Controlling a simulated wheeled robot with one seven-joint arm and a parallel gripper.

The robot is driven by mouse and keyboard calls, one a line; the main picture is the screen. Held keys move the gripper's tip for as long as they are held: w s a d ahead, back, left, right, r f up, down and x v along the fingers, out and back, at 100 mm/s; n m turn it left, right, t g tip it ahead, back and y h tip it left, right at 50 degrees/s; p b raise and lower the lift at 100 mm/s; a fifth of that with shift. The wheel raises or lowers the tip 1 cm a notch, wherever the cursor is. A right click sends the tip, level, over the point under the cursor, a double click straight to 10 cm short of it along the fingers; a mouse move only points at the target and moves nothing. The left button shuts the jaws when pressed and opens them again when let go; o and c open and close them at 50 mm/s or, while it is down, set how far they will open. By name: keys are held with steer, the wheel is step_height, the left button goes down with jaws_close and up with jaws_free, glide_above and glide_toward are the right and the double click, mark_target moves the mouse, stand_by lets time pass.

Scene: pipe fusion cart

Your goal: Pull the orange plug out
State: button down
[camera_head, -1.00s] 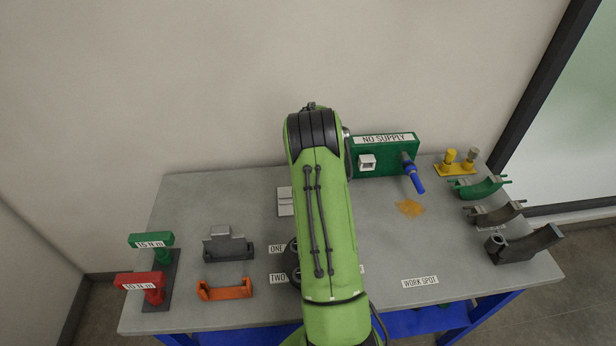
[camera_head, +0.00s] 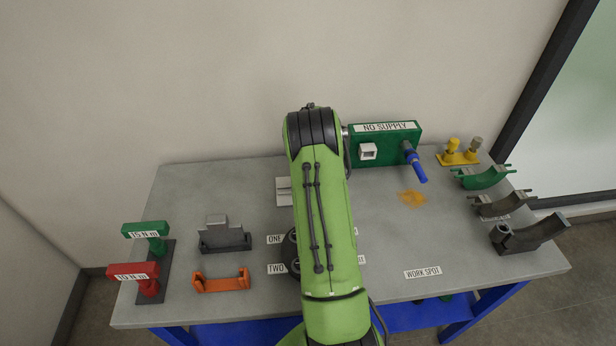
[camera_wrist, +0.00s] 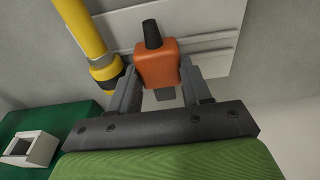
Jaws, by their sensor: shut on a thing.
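The orange plug (camera_wrist: 157,64) has a black stub on its upper end. It sits between the two grey fingers of my gripper (camera_wrist: 158,78) in the wrist view, and the gripper is shut on it. A pale plate (camera_wrist: 205,30) lies behind the plug. I cannot tell whether the plug is still seated in anything. In the head view my green arm hides both the plug and my gripper.
A yellow pipe with a black collar (camera_wrist: 104,70) stands close left of the gripper. The green NO SUPPLY box (camera_head: 385,148) with a white socket and blue handle is at the table's back. Coloured holders line the right edge; torque tools (camera_head: 147,285) stand at left.

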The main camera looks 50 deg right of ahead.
steer(key=shift+f, duration=0.35)
steer(key=shift+c, duration=2.1)
jaws_free()
steer(key=shift+b, duration=0.35)
steer(key=shift+f, duration=0.1)
